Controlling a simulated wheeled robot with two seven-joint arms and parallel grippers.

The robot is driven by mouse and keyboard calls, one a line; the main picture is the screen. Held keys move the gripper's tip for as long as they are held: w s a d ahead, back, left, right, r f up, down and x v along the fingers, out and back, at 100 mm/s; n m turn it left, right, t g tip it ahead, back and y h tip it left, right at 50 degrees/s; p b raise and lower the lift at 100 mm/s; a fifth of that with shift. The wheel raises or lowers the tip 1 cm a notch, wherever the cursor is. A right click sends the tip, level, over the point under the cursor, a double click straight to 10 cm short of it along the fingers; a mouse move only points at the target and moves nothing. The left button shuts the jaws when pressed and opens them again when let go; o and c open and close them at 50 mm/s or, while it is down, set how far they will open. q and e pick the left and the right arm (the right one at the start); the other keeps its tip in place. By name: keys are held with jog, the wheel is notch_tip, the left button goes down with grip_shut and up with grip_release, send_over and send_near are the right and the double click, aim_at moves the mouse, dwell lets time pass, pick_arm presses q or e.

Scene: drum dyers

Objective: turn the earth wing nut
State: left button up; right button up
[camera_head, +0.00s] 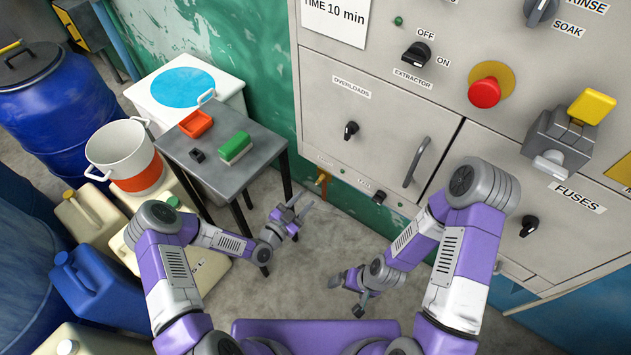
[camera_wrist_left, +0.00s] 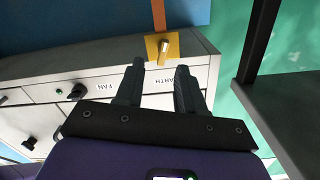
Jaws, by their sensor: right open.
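The earth wing nut (camera_wrist_left: 163,52) is a small pale piece on a yellow plate above the upside-down EARTH label in the left wrist view. In the head view the small yellow fitting (camera_head: 321,180) is at the cabinet's lower left edge. My left gripper (camera_head: 291,208) is just below and left of it, apart from it. In the left wrist view the two fingers (camera_wrist_left: 160,70) are spread and empty, with the nut beyond the tips. My right gripper (camera_head: 346,294) is open and empty, low over the floor in front of the cabinet.
A dark table (camera_head: 211,165) with a green brush (camera_head: 235,148) and red tray (camera_head: 196,123) stands left of my left gripper. Bare floor (camera_head: 330,240) lies between the grippers.

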aim_at(317, 183)
pick_arm(q)
jog(key=x, duration=0.2)
jog(key=b+x, duration=0.1)
jog(key=x, duration=0.2)
jog(key=r+x, duration=0.1)
jog(key=x, duration=0.1)
jog(key=shift+w+d+f+b, duration=0.1)
jog(key=shift+w+b, duration=0.25)
jog(key=shift+w, duration=0.05)
grip_shut()
